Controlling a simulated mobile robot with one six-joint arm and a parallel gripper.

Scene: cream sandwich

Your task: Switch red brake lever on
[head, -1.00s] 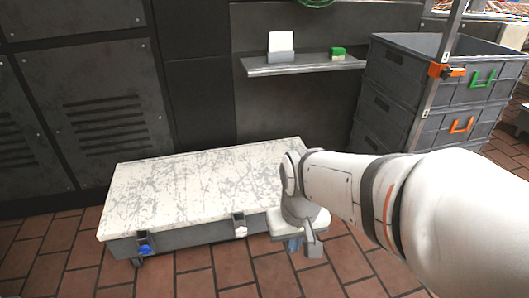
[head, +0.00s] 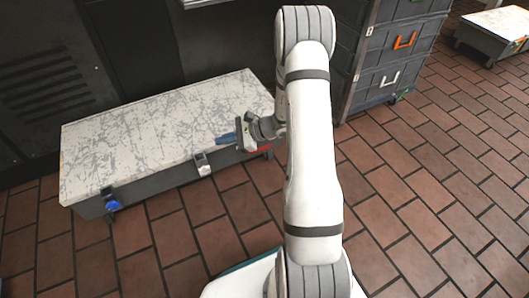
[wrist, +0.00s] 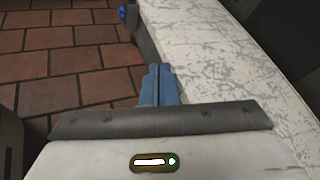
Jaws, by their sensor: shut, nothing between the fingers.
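A low cart (head: 150,130) with a scratched white top stands ahead to the left in the head view. A red part (head: 258,149), which looks like the red brake lever, shows at its near right corner, partly hidden by my gripper. My gripper (head: 226,138) is just above and beside it, its blue fingers pointing left along the cart's near edge. In the wrist view the blue fingers (wrist: 160,84) are together, with nothing between them. The red lever is not visible in the wrist view. Whether the gripper touches the lever cannot be told.
A blue lever (head: 113,205) and a white lever (head: 202,164) are on the cart's near side. Stacked grey crates (head: 385,60) stand at the back right. The brick-tiled floor (head: 430,210) to the right is clear.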

